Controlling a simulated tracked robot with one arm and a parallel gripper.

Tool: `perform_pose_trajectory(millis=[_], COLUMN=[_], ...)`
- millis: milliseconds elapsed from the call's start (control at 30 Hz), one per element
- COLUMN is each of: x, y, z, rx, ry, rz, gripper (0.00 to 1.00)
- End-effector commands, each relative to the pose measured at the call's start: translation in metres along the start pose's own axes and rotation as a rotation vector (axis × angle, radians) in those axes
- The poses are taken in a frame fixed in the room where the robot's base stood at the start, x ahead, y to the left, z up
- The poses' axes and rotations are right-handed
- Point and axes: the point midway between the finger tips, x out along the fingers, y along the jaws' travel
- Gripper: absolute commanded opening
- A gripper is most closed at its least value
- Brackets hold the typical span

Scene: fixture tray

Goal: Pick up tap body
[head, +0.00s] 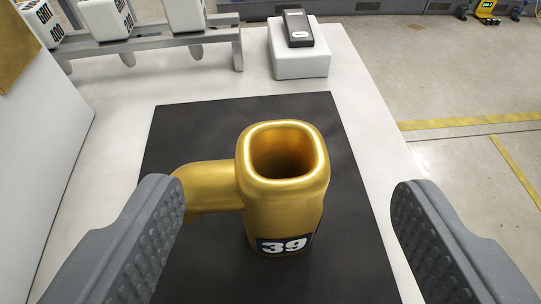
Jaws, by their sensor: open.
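The gold tap body (285,200) stands upright on a black mat (345,185) in the middle of the head view. Its square-rounded top opening faces up. A side spout (208,187) points left, and a label reading 39 is on its front. My gripper (290,205) is open, with one grey ridged finger at the left and one at the right. The tap body is between the fingers in the picture, with a clear gap on the right. The left finger overlaps the end of the spout in view; I cannot tell whether they touch.
A metal rack (160,42) with white blocks marked GRIT stands at the back left. A white box (299,58) with a dark device (298,28) on it is behind the mat. A white panel (45,110) stands at the left. The white table is clear right of the mat.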

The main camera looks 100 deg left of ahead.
Motion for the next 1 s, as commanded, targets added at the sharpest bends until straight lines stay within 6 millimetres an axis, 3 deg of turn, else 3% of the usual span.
perform_pose_trajectory(millis=[267, 600, 1000], x=[0.014, 0.051, 0.057], y=[-0.001, -0.002, -0.002], z=[0.000, 0.001, 0.000], rx=[-0.001, 0.001, 0.001], ry=[0.000, 0.002, 0.000], rz=[-0.001, -0.003, -0.001], gripper=[0.67, 0.67, 0.64])
